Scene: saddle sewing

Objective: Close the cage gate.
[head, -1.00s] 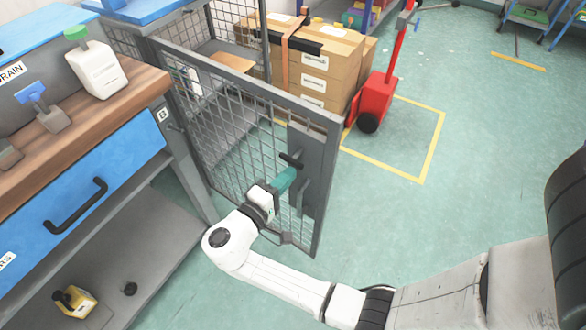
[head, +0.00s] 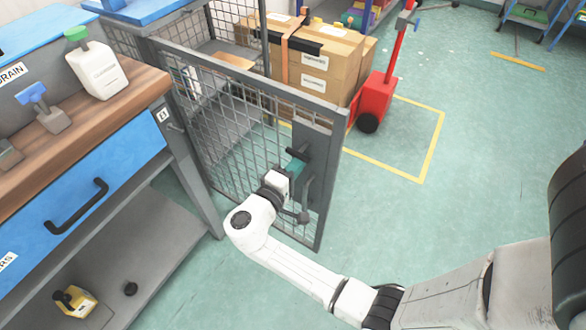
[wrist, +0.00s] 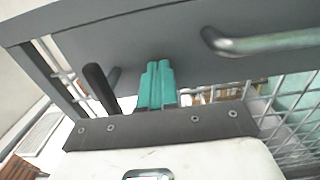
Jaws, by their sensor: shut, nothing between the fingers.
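The cage gate (head: 250,120), a grey mesh panel with a solid plate along its free edge, stands swung out from the cage at an angle over the floor. Its hinge side is at the left by the bench, its free edge at the right. A dark handle (head: 306,155) sticks out from the plate; in the wrist view a dark bar (wrist: 100,88) shows left of the fingers and a metal bar handle (wrist: 262,42) at right. My gripper (head: 296,167) is shut and empty, its teal fingertips (wrist: 157,72) at the plate between the bars; contact is unclear.
A workbench with a blue drawer (head: 85,190) stands close at left of the gate. Behind the gate are stacked cartons (head: 315,70) and a red pallet truck (head: 376,100) by a yellow floor outline (head: 432,150). The floor right of the gate is clear.

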